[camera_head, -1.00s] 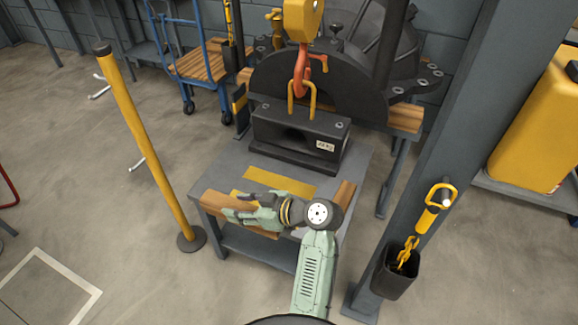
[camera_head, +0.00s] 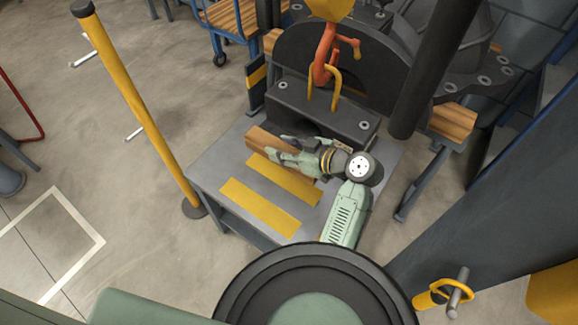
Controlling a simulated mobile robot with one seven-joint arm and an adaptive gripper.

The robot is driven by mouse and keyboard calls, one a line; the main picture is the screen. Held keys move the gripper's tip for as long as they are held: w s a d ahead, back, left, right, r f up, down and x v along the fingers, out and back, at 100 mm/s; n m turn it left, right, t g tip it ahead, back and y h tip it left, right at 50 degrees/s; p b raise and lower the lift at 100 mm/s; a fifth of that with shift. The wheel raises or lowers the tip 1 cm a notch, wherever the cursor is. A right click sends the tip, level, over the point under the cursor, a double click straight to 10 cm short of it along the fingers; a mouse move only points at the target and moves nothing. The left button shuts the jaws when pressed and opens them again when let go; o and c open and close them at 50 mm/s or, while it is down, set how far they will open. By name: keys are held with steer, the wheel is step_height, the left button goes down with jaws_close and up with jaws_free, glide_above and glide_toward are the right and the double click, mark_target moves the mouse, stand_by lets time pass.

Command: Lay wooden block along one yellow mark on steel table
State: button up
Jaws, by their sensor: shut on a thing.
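The steel table (camera_head: 212,168) carries two yellow marks, a far one (camera_head: 290,184) and a near one (camera_head: 258,207). My gripper (camera_head: 284,150) is shut on the wooden block (camera_head: 263,139). The block's left end sticks out past the fingers; the rest is hidden by my gripper and wrist. In the picture it is just beyond the far mark, roughly parallel to it and partly over its far edge. I cannot tell whether it touches the table. The near mark is uncovered.
A black casing block (camera_head: 300,107) with a yellow handle (camera_head: 333,88) under an orange hook (camera_head: 325,55) stands just behind the wooden block. A yellow post (camera_head: 135,103) stands left of the table. The near left of the tabletop is clear.

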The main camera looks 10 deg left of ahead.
step_height(320, 180, down, 9)
steer(key=shift+p, duration=0.55)
steer(key=shift+f, duration=0.15)
steer(key=o, duration=1.4)
steer(key=shift+o, duration=0.2)
